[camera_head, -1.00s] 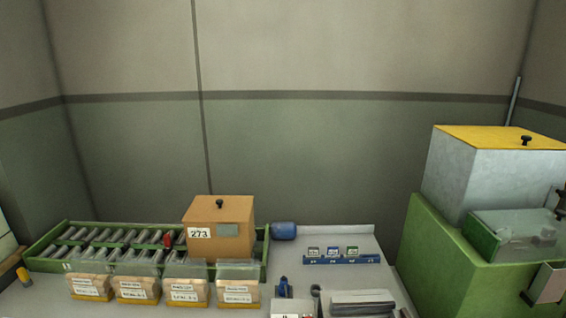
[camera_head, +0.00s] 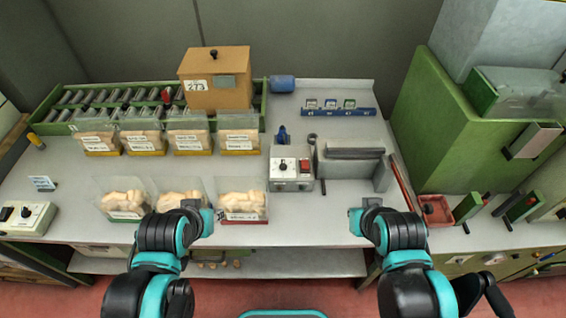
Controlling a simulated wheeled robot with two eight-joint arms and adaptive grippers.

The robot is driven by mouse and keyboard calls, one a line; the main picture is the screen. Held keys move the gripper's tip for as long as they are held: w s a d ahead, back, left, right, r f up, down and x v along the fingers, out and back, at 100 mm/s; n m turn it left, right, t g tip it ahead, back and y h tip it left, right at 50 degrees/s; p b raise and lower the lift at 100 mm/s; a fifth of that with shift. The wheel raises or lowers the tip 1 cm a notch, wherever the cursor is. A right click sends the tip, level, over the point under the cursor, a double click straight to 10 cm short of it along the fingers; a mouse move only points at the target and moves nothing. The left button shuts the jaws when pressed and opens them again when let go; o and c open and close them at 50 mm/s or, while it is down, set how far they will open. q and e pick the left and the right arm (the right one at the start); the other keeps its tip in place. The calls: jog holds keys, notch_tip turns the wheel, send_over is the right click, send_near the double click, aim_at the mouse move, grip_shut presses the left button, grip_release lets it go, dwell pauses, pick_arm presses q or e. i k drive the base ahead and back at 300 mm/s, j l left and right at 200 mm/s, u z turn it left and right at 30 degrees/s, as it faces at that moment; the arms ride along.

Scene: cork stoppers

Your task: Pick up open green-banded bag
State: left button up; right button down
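Three open clear bags of corks stand in the front row on the grey bench. The left bag (camera_head: 122,200) shows a green band along its base. The middle bag (camera_head: 178,190) is partly hidden behind my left gripper, and its band is not visible. The right bag (camera_head: 242,201) has a reddish band. My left gripper (camera_head: 203,212) is just in front of the bench edge, between the middle and right bags in the picture. My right gripper (camera_head: 358,215) is over the front edge at right, away from the bags. The fingers of both are too unclear to tell open from shut.
Several yellow-banded bags (camera_head: 190,138) stand behind, before a green roller tray (camera_head: 50,117) and orange box (camera_head: 214,80). A sealer-like machine (camera_head: 291,170) stands right of the bags. A white control box (camera_head: 28,217) sits at left. Bench between the rows is clear.

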aim_at(119, 199)
jog(key=u, duration=1.55)
jog(key=i+j, duration=0.2)
jog(key=i+j+z, duration=0.4)
jog(key=j, duration=0.15)
jog(key=j+z, duration=0.2)
jog(key=i+j+z, duration=0.2)
jog(key=j, duration=0.25)
jog(key=k+l, duration=0.05)
jog(key=k, duration=0.05)
